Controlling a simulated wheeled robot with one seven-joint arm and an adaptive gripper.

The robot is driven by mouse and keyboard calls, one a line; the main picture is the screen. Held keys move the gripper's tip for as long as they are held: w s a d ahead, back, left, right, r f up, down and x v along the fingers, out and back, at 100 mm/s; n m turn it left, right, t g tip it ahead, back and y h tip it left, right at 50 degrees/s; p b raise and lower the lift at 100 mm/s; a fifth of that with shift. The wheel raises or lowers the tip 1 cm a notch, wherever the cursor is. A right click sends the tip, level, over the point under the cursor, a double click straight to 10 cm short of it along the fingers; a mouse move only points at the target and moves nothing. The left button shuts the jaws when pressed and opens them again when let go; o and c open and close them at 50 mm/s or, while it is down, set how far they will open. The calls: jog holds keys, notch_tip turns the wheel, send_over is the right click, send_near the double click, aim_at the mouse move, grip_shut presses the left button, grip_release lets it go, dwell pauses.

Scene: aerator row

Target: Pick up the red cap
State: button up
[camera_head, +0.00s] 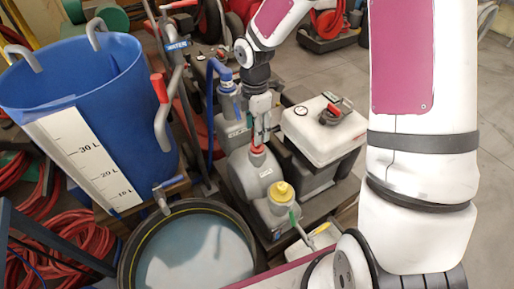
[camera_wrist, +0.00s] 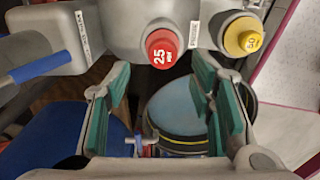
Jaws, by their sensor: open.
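The red cap (camera_wrist: 162,50), marked 25, sits on a grey rounded container in the wrist view. In the head view the red cap (camera_head: 257,149) shows just below my gripper (camera_head: 259,136), partly hidden by the fingers. My gripper (camera_wrist: 161,72) is open, with its teal finger pads to the left and right of the cap in the wrist view. Nothing is held between the fingers. Whether the fingertips reach down to the cap's height, I cannot tell.
A yellow cap (camera_head: 282,190) tops a neighbouring grey container, close to the right finger. A blue bucket (camera_head: 85,85) and a round tub (camera_head: 192,248) are at the left and front.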

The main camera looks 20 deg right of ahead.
aim_at(257, 147)
jog(key=f+b, duration=0.2)
jog(key=f, duration=0.3)
jog(key=shift+s+d+f+b, duration=0.1)
jog(key=shift+d+b, duration=0.2)
jog(key=shift+b, duration=0.1)
grip_shut()
